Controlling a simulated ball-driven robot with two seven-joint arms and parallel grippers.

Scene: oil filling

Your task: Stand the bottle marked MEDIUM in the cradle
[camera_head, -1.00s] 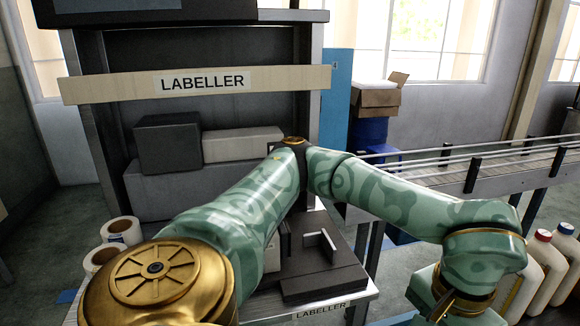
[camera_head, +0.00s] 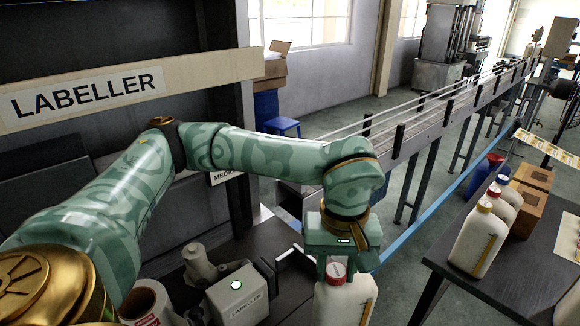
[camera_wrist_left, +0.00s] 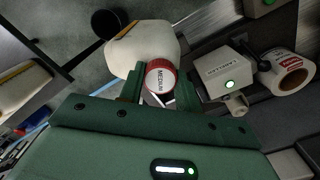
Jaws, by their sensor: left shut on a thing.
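My left gripper (camera_head: 338,262) is shut on the neck of a white bottle (camera_head: 345,302) with a red cap. In the left wrist view the cap (camera_wrist_left: 160,76) reads MEDIUM, and the white bottle body (camera_wrist_left: 142,48) shows beyond my left gripper (camera_wrist_left: 158,92). The bottle is beside the labeller's grey box (camera_head: 240,295), to its right in the head view; its base is cut off below. I cannot clearly make out the cradle; a dark bed with pale upright edges lies behind the box, partly hidden. My right gripper is not in view.
A label roll (camera_head: 146,300) sits left of the grey box. A conveyor (camera_head: 430,120) runs behind. Floor between labeller and table looks clear.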

